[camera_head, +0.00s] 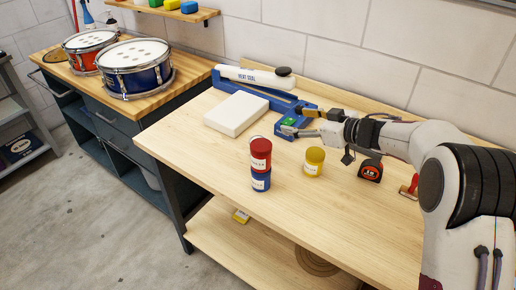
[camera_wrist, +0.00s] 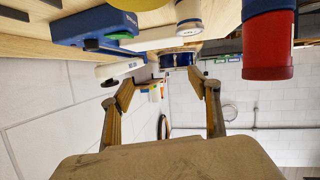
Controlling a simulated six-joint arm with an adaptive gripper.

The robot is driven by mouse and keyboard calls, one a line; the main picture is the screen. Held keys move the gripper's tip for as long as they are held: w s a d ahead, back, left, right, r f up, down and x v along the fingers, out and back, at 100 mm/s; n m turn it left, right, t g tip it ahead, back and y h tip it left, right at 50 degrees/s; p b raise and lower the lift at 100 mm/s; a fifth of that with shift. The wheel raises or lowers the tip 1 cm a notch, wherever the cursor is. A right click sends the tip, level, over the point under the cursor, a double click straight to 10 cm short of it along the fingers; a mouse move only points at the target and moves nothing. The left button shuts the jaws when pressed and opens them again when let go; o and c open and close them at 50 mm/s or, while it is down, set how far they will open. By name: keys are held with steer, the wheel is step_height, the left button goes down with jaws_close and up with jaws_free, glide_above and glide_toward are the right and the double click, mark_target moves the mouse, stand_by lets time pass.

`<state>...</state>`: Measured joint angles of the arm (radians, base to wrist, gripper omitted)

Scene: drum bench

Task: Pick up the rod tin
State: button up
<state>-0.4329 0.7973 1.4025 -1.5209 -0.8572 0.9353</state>
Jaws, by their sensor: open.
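A red tin (camera_head: 260,152) sits on top of a blue tin (camera_head: 261,181). A yellow tin (camera_head: 314,161) stands apart to their right. Their labels are too small to read, so I cannot tell which is the rod tin. My gripper (camera_head: 297,122) is over the bench beyond the tins, close to the blue heat sealer. In the wrist view, which is upside down, my gripper (camera_wrist: 167,78) is open with nothing between its fingers. The red tin (camera_wrist: 268,48) and part of the blue tin (camera_wrist: 268,6) show at its upper right.
The blue heat sealer (camera_head: 238,82) and a white box (camera_head: 236,114) lie behind the tins. A tape measure (camera_head: 370,170) and a red-handled stamp (camera_head: 409,188) are to the right. Two drums (camera_head: 137,66) stand on the left bench. The bench front (camera_head: 213,163) left of the tins is clear.

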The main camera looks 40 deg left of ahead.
steer(key=s+a+f+n+g, duration=0.1)
steer(key=s+a+f+g, duration=0.2)
steer(key=f, duration=0.3)
steer(key=shift+s, duration=0.9)
steer(key=shift+a, duration=0.1)
steer(key=shift+x, duration=1.25)
steer(key=shift+a+f, duration=0.1)
steer(key=shift+f, duration=0.05)
steer(key=shift+f+x, duration=0.25)
steer(key=shift+x, duration=2.1)
steer(key=shift+w, duration=0.1)
steer(key=shift+c, duration=0.3)
